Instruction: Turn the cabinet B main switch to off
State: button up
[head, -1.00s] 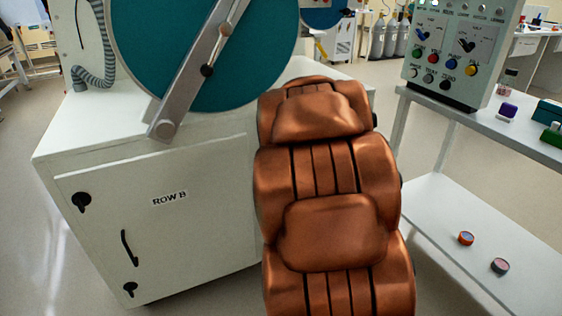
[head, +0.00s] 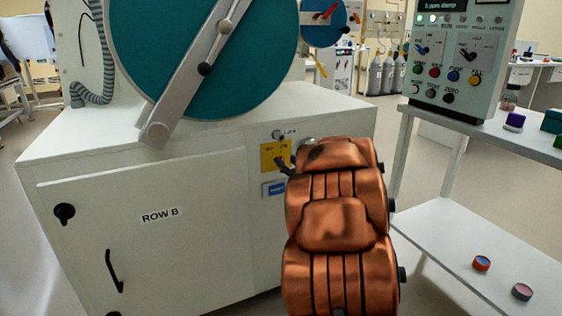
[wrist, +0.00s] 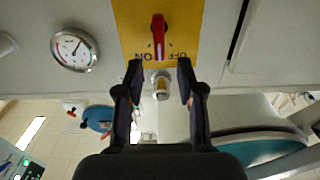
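The cabinet marked ROW B (head: 150,260) is white, with a yellow switch plate (head: 268,156) on its front at the right. In the wrist view the picture is upside down: the yellow plate (wrist: 190,25) carries a red switch handle (wrist: 158,35) that stands upright. Black lettering, which seems to read OFF, lies to the right of its lower end. My gripper (wrist: 160,68) is open and empty, its two dark fingertips apart just below the handle in the picture. In the head view my arm partly hides the area beside the plate.
A round brass-tipped fitting (wrist: 161,84) shows between the fingers. A pressure gauge (wrist: 75,48) is left of the plate in the wrist view. A teal round door (head: 195,55) with a diagonal bar is above. A shelf table (head: 450,230) with a control box (head: 465,60) stands right.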

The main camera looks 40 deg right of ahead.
aim_at(283, 158)
jog(key=b+x, duration=0.1)
jog(key=x, duration=0.3)
jog(key=shift+f, duration=0.2)
jog(key=shift+w+d+r, duration=0.1)
jog(key=shift+w+d, duration=0.05)
jog(key=shift+w, duration=0.2)
grip_shut()
